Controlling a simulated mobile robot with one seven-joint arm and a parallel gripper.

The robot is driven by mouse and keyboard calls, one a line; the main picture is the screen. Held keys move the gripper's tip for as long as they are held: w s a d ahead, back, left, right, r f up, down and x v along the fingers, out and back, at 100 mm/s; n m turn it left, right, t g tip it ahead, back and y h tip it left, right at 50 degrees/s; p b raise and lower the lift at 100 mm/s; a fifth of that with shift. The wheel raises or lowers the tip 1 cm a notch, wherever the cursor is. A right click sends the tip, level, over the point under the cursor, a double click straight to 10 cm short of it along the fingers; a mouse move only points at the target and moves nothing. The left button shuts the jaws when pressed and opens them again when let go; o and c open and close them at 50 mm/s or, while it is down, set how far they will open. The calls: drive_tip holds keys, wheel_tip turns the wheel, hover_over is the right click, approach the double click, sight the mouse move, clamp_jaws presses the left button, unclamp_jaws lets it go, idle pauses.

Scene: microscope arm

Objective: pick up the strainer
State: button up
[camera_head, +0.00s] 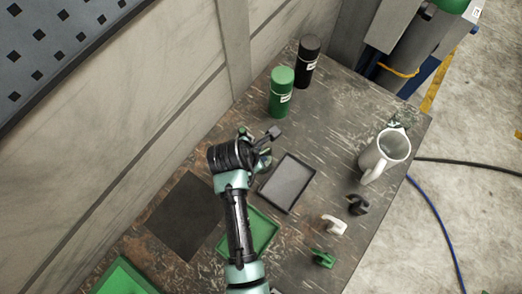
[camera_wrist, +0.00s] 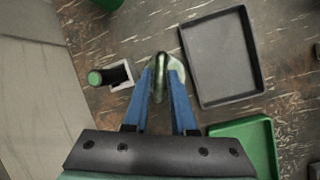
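A small shiny, pale greenish thing with a dark elongated middle lies between my fingertips in the wrist view; it looks like the strainer (camera_wrist: 162,85), though its full shape is hidden by the fingers. Part of its pale edge shows just past the right finger. My gripper (camera_wrist: 163,68) has its two blue fingers apart, one on each side of it, and I cannot see firm contact. In the head view my gripper (camera_head: 262,156) is mostly hidden by the dark wrist, over the table left of the grey tray.
The grey tray (camera_head: 287,183) is close on the right, with a green tray (camera_head: 262,232) nearer. A dark cylinder with a green end (camera_wrist: 105,77) is left of the fingers. Green (camera_head: 281,93) and black (camera_head: 306,62) canisters stand behind. A white mug (camera_head: 386,153) stands right.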

drive_tip(key=shift+w+d+f, duration=0.1)
drive_tip(key=shift+f, duration=0.2)
clamp_jaws()
idle(1.3)
